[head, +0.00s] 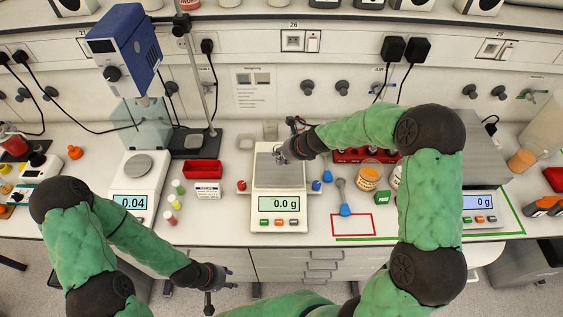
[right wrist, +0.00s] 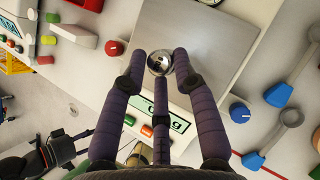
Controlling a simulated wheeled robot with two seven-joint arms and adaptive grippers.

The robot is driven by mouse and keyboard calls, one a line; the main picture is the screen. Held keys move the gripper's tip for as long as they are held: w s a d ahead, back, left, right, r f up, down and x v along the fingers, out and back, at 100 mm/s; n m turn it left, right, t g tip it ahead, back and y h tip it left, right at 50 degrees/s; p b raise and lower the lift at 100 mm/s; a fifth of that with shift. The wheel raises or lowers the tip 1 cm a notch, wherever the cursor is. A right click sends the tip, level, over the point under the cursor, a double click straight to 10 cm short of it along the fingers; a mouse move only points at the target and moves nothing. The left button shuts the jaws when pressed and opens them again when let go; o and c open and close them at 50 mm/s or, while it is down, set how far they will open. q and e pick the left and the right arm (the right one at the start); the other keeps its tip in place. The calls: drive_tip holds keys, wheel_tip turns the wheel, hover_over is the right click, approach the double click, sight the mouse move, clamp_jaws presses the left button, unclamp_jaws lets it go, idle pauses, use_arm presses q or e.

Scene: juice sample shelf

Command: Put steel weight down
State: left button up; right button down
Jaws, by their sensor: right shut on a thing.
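The steel weight (right wrist: 159,62) is a small shiny round piece between the purple fingertips of my right gripper (right wrist: 156,70). In the head view my right gripper (head: 281,155) is over the left part of the middle balance's steel pan (head: 279,178), coming in from the right. My right gripper is shut on the weight, which the fingers mostly hide in the head view. The balance display (head: 279,204) reads 0.0 g. Whether the weight touches the pan I cannot tell. My left gripper (head: 219,288) is open and empty, low in front of the bench edge.
Another balance (head: 133,200) at left reads 0.04. A red box (head: 202,170) and small vials (head: 171,202) stand left of the middle balance. A blue-handled spoon (head: 343,198) and a red-outlined square (head: 352,224) lie to its right. A balance (head: 481,203) stands far right.

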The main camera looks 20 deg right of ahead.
sight(282, 158)
drive_tip(key=shift+w+f, duration=0.25)
drive_tip(key=shift+f, duration=0.05)
drive_tip(key=shift+w+f+b, duration=0.2)
drive_tip(key=shift+f+b, duration=0.85)
drive_tip(key=shift+f, duration=0.7)
drive_tip(key=shift+f, duration=0.15)
drive_tip(key=c, duration=1)
unclamp_jaws()
drive_tip(key=shift+o, duration=0.2)
drive_tip(key=shift+r, duration=0.35)
drive_tip(key=p+v, duration=0.3)
drive_tip(key=v, duration=0.8)
drive_tip(key=shift+s+d+r, duration=0.2)
drive_tip(key=shift+s, duration=0.1)
